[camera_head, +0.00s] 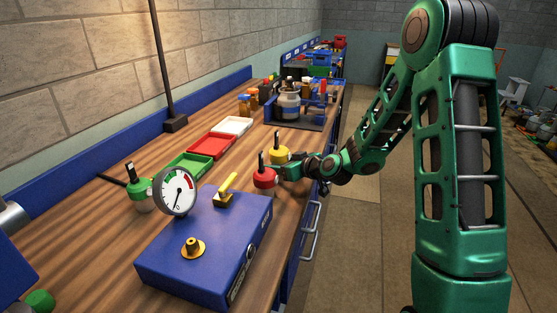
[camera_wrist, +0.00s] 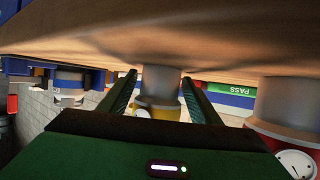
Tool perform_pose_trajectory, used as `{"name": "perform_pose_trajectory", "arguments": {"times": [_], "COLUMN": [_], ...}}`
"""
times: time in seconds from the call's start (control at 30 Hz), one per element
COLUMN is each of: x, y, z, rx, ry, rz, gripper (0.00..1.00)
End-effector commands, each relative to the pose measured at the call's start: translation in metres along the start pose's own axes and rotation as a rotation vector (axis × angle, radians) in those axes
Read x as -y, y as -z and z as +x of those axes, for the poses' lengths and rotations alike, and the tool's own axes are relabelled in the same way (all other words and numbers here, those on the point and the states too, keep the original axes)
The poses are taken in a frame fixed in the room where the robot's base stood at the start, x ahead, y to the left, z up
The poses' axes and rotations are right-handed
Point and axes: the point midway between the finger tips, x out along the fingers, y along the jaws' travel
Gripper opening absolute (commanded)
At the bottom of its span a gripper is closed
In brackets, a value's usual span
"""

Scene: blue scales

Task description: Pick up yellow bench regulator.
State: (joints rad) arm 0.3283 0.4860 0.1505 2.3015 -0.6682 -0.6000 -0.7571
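The yellow bench regulator (camera_head: 279,154) stands upright on the wooden bench, just behind the red regulator (camera_head: 264,178) in the head view. My gripper (camera_head: 287,171) is low over the bench beside both, coming from the right. The wrist view is upside down, with the bench top along its upper edge. There, my gripper's two fingers (camera_wrist: 159,78) are spread, and the yellow regulator (camera_wrist: 158,111) with its grey base shows in the gap between them. Whether the fingertips reach around it is not clear. The red regulator (camera_wrist: 287,122) with a white dial stands at the right in the wrist view.
A blue box (camera_head: 205,250) with a gauge (camera_head: 178,192) and a yellow lever stands in front. A green regulator (camera_head: 139,194) is at left. Green, red (camera_head: 212,146) and white trays line the bench behind. A blue tray with a grey pot (camera_head: 288,105) is farther back.

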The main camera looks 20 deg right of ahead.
Motion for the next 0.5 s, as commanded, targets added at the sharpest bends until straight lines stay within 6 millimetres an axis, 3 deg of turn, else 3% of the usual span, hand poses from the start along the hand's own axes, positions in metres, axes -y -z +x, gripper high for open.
{"name": "perform_pose_trajectory", "arguments": {"times": [0.03,0.2,0.5], "x": [-0.0001,-0.0002,-0.0002], "y": [-0.0001,0.0001,0.0029], "z": [-0.0002,-0.0003,-0.0011], "rx": [0.000,0.000,-0.002], "ry": [0.000,0.000,0.000], "rz": [0.000,0.000,-0.001], "gripper": [0.44,0.08,0.08]}}
